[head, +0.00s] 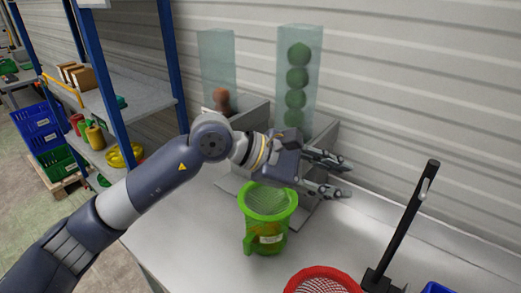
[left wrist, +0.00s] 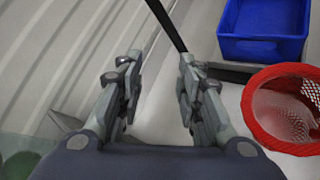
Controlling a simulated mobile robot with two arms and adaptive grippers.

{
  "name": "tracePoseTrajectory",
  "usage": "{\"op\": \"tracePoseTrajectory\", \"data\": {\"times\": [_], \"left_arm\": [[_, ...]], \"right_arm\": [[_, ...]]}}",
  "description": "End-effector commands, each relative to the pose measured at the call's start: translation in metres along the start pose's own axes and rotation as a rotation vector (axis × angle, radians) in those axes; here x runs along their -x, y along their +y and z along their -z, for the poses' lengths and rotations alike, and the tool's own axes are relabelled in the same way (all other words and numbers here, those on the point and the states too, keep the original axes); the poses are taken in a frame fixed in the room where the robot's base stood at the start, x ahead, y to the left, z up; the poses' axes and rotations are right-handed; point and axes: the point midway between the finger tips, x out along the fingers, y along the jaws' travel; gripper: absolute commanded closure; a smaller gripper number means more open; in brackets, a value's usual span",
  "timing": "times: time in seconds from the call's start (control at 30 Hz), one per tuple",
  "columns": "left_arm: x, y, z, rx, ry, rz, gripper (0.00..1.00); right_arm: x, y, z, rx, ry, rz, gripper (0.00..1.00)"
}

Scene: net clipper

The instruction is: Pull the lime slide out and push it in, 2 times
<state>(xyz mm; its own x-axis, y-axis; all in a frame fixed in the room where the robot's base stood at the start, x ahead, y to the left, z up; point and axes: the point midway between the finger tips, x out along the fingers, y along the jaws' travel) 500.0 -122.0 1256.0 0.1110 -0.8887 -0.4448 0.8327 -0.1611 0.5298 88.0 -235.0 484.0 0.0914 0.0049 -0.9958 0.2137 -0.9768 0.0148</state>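The clear tube (head: 299,75) of green limes (head: 297,78) stands upright at the back of the table, against the wall. The grey dispenser base (head: 325,135) under it is partly covered by my left gripper (head: 345,178). I cannot make out the lime slide; my left gripper and wrist are in front of that area. My left gripper is open and points right, in front of the tube and above the table. In the left wrist view its two fingers (left wrist: 157,68) are apart with nothing between them. My right gripper is not in view.
A second clear tube (head: 217,65) holds a brownish item. A green net-topped container (head: 267,228) stands below my left wrist. A red basket (left wrist: 278,145), a black post (head: 402,225) and a blue bin (left wrist: 265,48) stand to the right. Blue-posted shelves are at left.

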Motion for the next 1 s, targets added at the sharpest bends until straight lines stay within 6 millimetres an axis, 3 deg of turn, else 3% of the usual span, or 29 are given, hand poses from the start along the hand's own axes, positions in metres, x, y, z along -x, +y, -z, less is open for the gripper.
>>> {"op": "tracePoseTrajectory", "data": {"times": [0.1, 0.2, 0.3, 0.4, 0.53, 0.77, 1.0], "left_arm": [[0.031, 0.024, 0.058, -0.197, 0.343, 0.062, 0.67], [0.065, 0.042, 0.093, -0.29, 0.565, 0.105, 0.67], [0.09, 0.053, 0.111, -0.332, 0.699, 0.131, 0.67], [0.102, 0.058, 0.119, -0.346, 0.76, 0.144, 0.67], [0.097, 0.057, 0.129, -0.348, 0.774, 0.15, 0.67], [0.063, 0.055, 0.161, -0.345, 0.769, 0.151, 0.67], [0.038, 0.056, 0.186, -0.348, 0.769, 0.147, 0.67]], "right_arm": [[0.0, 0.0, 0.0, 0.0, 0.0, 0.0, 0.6], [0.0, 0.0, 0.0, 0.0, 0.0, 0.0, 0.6], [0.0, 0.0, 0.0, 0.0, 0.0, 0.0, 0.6], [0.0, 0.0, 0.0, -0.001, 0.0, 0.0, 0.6], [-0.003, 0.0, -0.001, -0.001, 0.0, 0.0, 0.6], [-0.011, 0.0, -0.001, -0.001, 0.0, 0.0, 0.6], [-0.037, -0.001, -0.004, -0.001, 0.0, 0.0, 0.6]]}}
